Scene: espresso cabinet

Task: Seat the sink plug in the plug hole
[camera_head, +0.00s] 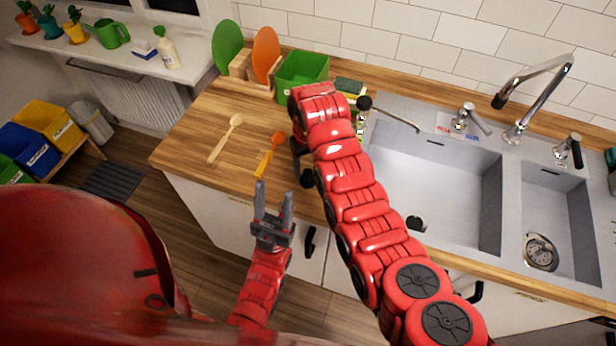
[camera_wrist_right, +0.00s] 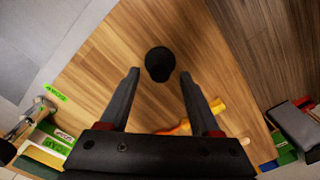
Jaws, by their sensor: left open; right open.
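The black, round sink plug (camera_wrist_right: 158,64) stands on the wooden counter near its front edge in the right wrist view. It also shows in the head view (camera_head: 307,178), partly beside my right arm. My right gripper (camera_wrist_right: 160,75) is open and empty above the counter, with the plug between and just beyond its fingertips. In the head view that gripper is mostly hidden behind my arm. My left gripper (camera_head: 272,188) is open and empty in front of the counter. A dark plug hole (camera_head: 417,224) shows in the large basin's floor, partly hidden by my right arm.
An orange spoon (camera_head: 269,154) lies close to my right gripper, and a wooden spoon (camera_head: 225,138) lies to its left. A green bin (camera_head: 302,76) stands behind. The small basin has a metal strainer (camera_head: 541,252). A tall faucet (camera_head: 531,98) rises behind the sink.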

